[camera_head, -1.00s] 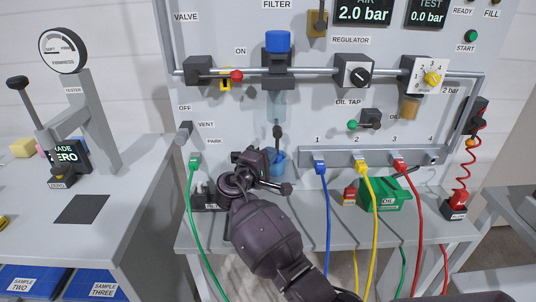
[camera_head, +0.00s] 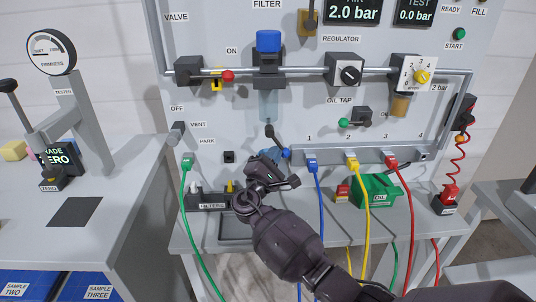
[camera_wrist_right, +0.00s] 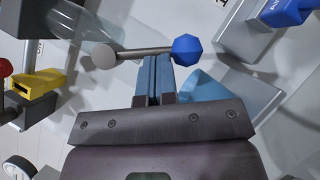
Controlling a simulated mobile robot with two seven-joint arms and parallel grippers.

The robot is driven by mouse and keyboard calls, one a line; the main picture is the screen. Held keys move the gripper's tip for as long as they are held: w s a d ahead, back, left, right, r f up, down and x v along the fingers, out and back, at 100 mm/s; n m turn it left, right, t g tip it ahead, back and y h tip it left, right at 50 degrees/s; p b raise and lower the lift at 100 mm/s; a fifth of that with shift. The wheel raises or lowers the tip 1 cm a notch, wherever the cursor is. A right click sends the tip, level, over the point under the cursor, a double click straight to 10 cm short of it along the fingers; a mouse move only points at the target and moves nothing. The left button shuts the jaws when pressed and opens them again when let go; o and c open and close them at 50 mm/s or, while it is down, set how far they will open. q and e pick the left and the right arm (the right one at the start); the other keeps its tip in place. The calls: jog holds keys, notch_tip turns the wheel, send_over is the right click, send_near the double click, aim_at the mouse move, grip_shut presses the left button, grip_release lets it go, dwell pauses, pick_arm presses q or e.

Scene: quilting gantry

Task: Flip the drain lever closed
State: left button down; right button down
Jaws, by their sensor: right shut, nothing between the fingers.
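The drain lever (camera_head: 279,145) is under the clear filter bowl (camera_head: 268,105). Its dark rod slants down and right from a round pivot to a blue ball end. In the right wrist view the lever rod (camera_wrist_right: 140,51) runs across from the grey pivot to the blue ball (camera_wrist_right: 188,50). My right gripper (camera_head: 274,160) is shut and empty, just below the lever. In the right wrist view its blue-grey fingertips (camera_wrist_right: 158,62) lie together by the rod, close to the ball; I cannot tell if they touch. My left gripper is not in view.
A blue cup (camera_wrist_right: 205,90) is partly hidden behind the gripper. The hose manifold (camera_head: 340,156) with blue, yellow and red hoses is just right. A green oil box (camera_head: 378,192) and a filters tray (camera_head: 212,207) stand on the bench. The red valve knob (camera_head: 228,76) is above.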

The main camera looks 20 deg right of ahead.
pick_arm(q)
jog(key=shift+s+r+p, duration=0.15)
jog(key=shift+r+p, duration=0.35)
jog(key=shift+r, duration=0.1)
pick_arm(e)
jog(key=d+n+t+y, duration=0.1)
jog(key=n+t, duration=0.1)
jog(key=n, duration=0.2)
jog(key=d+r+n+t+y, duration=0.1)
jog(key=n+t+y, duration=0.1)
jog(key=n, duration=0.2)
jog(key=s+d+r+n+t+y, duration=0.1)
jog(key=n+t+y, duration=0.1)
jog(key=n, duration=0.2)
jog(key=shift+d+t, duration=0.25)
jog(key=shift+t, duration=0.05)
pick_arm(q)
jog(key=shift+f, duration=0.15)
pick_arm(e)
jog(key=shift+f, duration=0.1)
